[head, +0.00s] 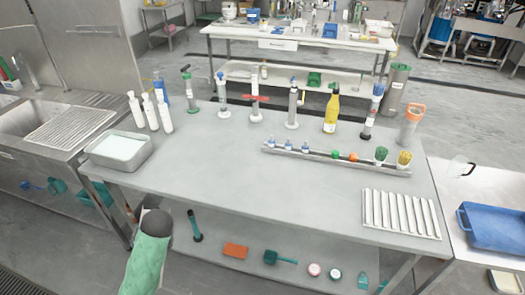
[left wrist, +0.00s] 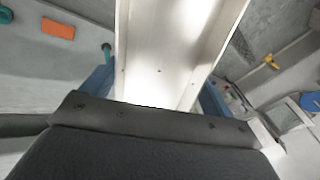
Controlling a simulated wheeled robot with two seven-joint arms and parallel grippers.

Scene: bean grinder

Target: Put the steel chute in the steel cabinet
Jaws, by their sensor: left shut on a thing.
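The steel chute (left wrist: 165,45) is a long, bright channel with raised side edges. It fills the upper middle of the left wrist view and runs out of the top. My left gripper (left wrist: 157,88) is shut on it, with a blue finger at each side. The chute's far end is out of view. In the head view my green left arm shows at the bottom left, but neither its gripper nor the held chute can be made out. A tall steel-fronted unit (head: 95,42) stands at the upper left; I cannot tell if it is the steel cabinet. My right gripper is not in view.
A grey table (head: 230,185) holds bottles, dispensers, a steel rail (head: 322,161) with small items, a white slatted rack (head: 400,213) and a tray (head: 120,150). Its middle is clear. A lower shelf holds an orange block (head: 235,250). A sink counter (head: 75,122) stands left.

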